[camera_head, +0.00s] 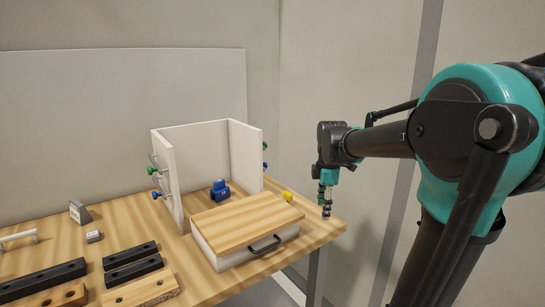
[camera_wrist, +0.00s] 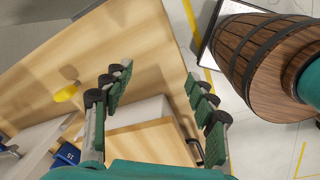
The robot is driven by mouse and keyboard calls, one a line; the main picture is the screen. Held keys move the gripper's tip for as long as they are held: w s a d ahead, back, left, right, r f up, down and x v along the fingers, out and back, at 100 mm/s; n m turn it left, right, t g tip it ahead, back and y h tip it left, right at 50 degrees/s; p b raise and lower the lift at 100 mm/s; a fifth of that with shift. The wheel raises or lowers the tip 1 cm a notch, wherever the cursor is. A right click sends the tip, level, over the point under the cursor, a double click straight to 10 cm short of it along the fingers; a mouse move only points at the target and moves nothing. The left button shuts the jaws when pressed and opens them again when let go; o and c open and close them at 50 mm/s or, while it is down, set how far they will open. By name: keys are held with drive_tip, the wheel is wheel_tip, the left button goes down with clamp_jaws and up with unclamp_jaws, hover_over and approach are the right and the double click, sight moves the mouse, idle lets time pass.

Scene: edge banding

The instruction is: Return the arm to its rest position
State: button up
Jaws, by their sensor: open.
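My gripper (camera_head: 326,198) hangs at the end of my teal and black arm, over the right edge of the wooden table (camera_head: 207,276). In the wrist view my gripper (camera_wrist: 158,90) points down with its two green-padded fingers spread apart. Nothing is between the fingers. The tabletop (camera_wrist: 110,50) lies below it, with the table edge running between the fingers. My arm reaches in from the right side of the head view.
A box with a wooden lid and black handle (camera_head: 245,222) stands left of my gripper. Behind it are white panels (camera_head: 245,155), a blue item (camera_head: 220,190) and a yellow piece (camera_head: 288,197). Black bars (camera_head: 132,262) lie front left. A barrel (camera_wrist: 265,60) stands off the table.

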drive_tip(key=s+d+f+m+t, duration=0.2)
drive_tip(key=s+f+m+t, duration=0.1)
drive_tip(key=s+f+m, duration=1.3)
drive_tip(key=shift+s+d+f+m, duration=0.35)
drive_tip(key=shift+f+m, duration=0.15)
drive_tip(key=shift+m, duration=0.2)
